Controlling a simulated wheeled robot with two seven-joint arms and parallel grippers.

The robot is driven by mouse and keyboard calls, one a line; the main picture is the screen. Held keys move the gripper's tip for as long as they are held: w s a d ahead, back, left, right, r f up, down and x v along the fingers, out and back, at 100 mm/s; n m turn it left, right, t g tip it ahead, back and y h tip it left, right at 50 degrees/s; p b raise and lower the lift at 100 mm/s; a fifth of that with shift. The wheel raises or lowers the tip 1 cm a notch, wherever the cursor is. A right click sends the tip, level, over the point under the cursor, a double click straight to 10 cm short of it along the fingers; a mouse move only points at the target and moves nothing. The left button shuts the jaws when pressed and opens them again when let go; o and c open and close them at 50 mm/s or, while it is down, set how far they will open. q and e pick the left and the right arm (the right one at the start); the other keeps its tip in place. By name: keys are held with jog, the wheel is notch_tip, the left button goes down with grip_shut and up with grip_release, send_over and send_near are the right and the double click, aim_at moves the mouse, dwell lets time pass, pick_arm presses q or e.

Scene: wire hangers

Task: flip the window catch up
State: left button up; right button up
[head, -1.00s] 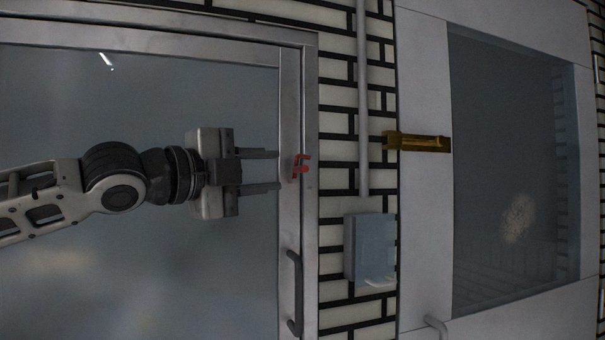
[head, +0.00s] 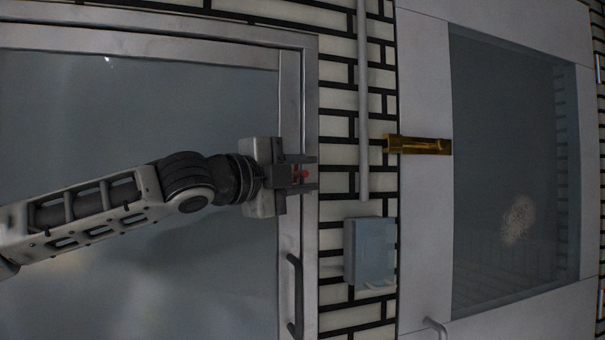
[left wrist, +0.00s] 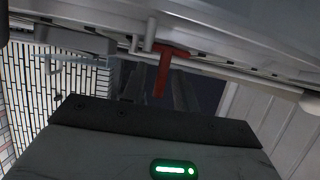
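The small red catch (head: 301,174) is mounted on the metal frame of the glazed panel at left. In the left wrist view, the red catch (left wrist: 163,72) has a bar across and a leg pointing toward the gripper. My left gripper (head: 312,174) is at the frame, with one finger above and one below the catch in the head view. Its fingers are apart, and I cannot tell whether either touches the catch. The fingers (left wrist: 158,88) show dimly in the left wrist view. My right gripper is not in view.
A black handle (head: 294,295) is lower on the same frame. To the right are a tiled wall, a grey box (head: 370,250), a vertical pipe (head: 363,100), and a second glazed panel (head: 515,180) with a brass fitting (head: 418,145).

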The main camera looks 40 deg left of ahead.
pick_arm(q)
grip_shut()
jog(key=shift+f+t+b, duration=0.4)
jog(key=shift+b, duration=0.65)
jog(key=shift+s+n+t+b, duration=0.1)
jog(key=shift+n+t+b, duration=0.25)
jog(key=shift+b, duration=0.2)
jog(key=shift+a+r+n+t, duration=0.1)
jog(key=shift+r+n+t, duration=0.2)
jog(key=shift+t, duration=0.25)
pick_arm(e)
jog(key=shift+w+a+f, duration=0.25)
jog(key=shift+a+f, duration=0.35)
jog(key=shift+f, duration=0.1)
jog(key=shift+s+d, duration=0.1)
pick_arm(q)
jog(key=shift+o, duration=0.9)
grip_release()
jog(key=shift+s+r, duration=0.1)
jog(key=shift+b, duration=0.35)
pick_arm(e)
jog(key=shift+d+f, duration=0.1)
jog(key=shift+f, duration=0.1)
